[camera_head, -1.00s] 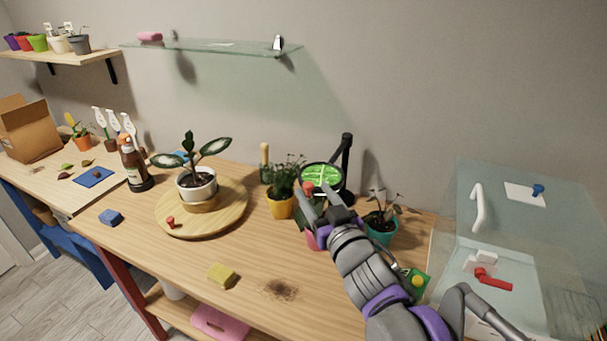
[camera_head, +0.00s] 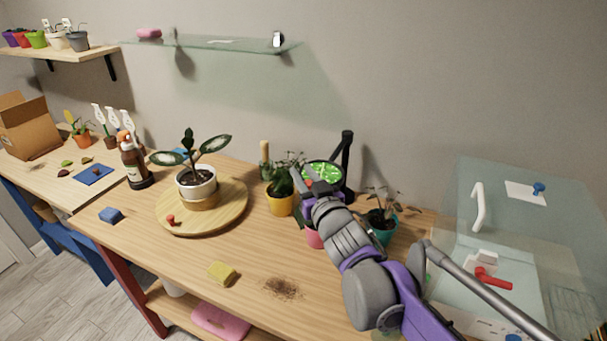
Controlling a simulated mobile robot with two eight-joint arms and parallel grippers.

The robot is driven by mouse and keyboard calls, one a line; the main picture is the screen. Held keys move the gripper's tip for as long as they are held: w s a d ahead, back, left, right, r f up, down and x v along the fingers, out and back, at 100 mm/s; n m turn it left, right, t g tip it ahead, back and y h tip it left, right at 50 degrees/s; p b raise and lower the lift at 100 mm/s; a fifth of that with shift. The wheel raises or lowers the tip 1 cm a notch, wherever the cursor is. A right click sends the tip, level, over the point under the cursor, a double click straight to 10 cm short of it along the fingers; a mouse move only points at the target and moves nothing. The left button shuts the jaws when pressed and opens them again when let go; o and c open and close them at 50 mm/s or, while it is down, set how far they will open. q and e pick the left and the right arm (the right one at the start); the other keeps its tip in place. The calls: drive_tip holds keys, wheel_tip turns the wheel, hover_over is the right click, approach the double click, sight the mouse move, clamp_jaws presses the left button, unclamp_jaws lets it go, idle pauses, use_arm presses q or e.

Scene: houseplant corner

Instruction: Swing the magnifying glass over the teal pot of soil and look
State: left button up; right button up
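The magnifying glass (camera_head: 326,169) has a round, dark-rimmed lens with a bright green view in it, on a black stand (camera_head: 347,155) at the back of the table. A small red knob (camera_head: 309,183) shows at its near left edge. The teal pot (camera_head: 383,237) of soil, with a drooping plant, stands to the right of the lens, partly behind my arm. My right gripper (camera_head: 308,186) is at the lens's near left edge, its fingers apart on either side of the knob. Contact with the knob cannot be made out. My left gripper is out of view.
A yellow pot (camera_head: 279,205) stands just left of my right gripper, and a pink pot (camera_head: 313,239) is partly hidden below it. A potted plant stands on a round wooden board (camera_head: 228,216). A clear-lidded case (camera_head: 455,267) is at right.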

clamp_jaws()
idle(1.0)
